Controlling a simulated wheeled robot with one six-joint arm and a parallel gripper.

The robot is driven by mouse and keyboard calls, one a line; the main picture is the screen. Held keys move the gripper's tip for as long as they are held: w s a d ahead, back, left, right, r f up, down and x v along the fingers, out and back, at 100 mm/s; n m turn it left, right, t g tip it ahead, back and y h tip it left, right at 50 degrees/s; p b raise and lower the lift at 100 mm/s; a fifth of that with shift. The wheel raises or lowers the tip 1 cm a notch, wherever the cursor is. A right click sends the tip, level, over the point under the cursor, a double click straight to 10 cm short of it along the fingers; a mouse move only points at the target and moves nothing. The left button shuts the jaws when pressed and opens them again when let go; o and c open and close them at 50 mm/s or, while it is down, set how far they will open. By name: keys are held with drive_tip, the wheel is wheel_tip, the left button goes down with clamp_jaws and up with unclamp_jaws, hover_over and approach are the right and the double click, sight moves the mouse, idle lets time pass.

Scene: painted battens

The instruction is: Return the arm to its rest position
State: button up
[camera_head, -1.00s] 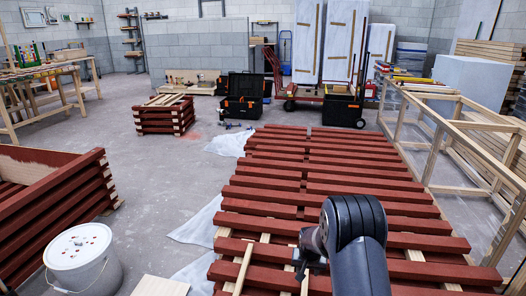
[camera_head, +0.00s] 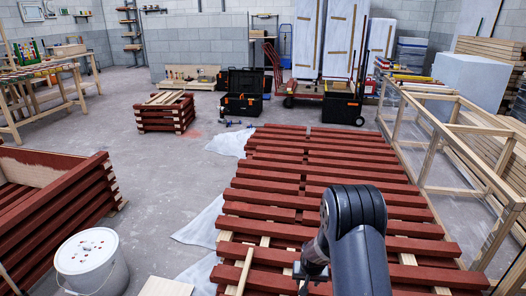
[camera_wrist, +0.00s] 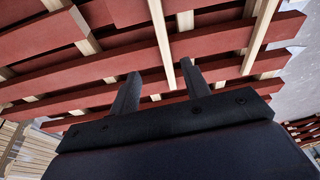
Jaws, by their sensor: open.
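My gripper (camera_wrist: 162,88) shows in the wrist view with its two dark fingers apart and nothing between them. Rows of red-painted battens (camera_wrist: 95,98) lie beyond the fingertips, with pale wooden strips (camera_wrist: 160,35) crossing them. In the head view my arm reaches over the near end of the batten stack (camera_head: 335,211), and my gripper (camera_head: 302,280) shows only in part at the lower middle, over the battens. I cannot tell the exact gap between the fingers and the wood.
A white lidded bucket (camera_head: 88,255) and a crate of stacked red battens (camera_head: 60,200) stand at the left. A pale timber frame (camera_head: 432,150) runs along the right. A black toolbox (camera_head: 243,95) stands farther back. Grey floor (camera_head: 165,210) is open between stack and crate.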

drive_tip(key=s+r+n+p, duration=0.1)
drive_tip(key=s+r+p, duration=0.8)
drive_tip(key=p, duration=0.5)
drive_tip(key=shift+v, duration=1.05)
drive_tip(key=shift+s, duration=0.1)
